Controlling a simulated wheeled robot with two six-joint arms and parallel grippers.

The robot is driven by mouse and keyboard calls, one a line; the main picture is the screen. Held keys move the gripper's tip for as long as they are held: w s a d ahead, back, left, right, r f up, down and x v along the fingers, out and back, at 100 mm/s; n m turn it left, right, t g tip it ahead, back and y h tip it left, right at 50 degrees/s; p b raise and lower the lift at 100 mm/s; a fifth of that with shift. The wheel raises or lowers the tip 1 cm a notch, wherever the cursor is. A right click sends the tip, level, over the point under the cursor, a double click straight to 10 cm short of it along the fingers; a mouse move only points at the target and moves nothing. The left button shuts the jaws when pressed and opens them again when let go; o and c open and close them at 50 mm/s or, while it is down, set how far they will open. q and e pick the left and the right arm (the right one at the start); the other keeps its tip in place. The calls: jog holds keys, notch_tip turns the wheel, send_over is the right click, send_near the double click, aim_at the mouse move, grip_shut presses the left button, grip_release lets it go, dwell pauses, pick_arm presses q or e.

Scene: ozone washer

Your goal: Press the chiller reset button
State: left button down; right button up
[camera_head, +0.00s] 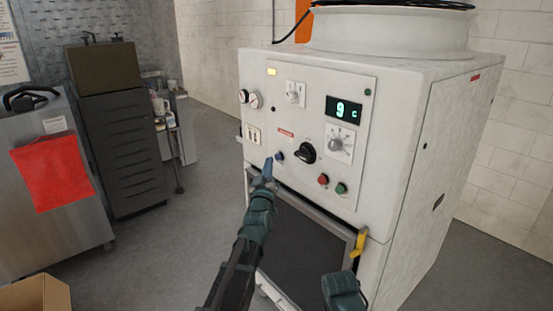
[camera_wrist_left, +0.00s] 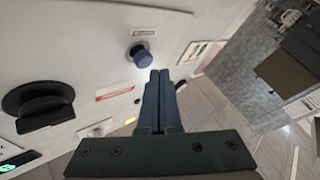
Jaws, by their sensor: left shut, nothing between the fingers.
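The chiller (camera_head: 410,150) is a large white cabinet with a control panel on its front. A small blue button (camera_head: 280,156) sits low on the panel, left of a black rotary knob (camera_head: 306,153). In the left wrist view the blue button (camera_wrist_left: 140,54) is a round cap standing out from the panel, with a small label above it, too small to read. My left gripper (camera_head: 268,165) is shut and empty, its tips just left of and below the button. In the wrist view the closed fingertips (camera_wrist_left: 158,76) appear close to the button; contact cannot be told. My right gripper's fingers do not show.
A red button (camera_head: 323,180) and a green button (camera_head: 341,188) sit to the right. A lit display (camera_head: 344,110) reads 9 C. Below is a dark grille (camera_head: 305,240) with a yellow latch (camera_head: 358,243). Open floor (camera_head: 200,240) lies left, with a cardboard box (camera_head: 38,293).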

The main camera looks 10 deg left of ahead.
pick_arm(q)
jog(key=shift+w+d, duration=0.3)
jog(key=shift+w, duration=0.05)
jog(key=shift+w+d, duration=0.25)
jog(key=shift+w, duration=0.1)
dwell(1.0)
jog(key=shift+s, duration=0.1)
jog(key=shift+s+a, duration=0.5)
jog(key=shift+s, duration=0.1)
jog(key=shift+s+a, duration=0.8)
jog(key=shift+s, duration=0.2)
jog(key=shift+s+a, duration=0.75)
jog(key=shift+s, duration=0.25)
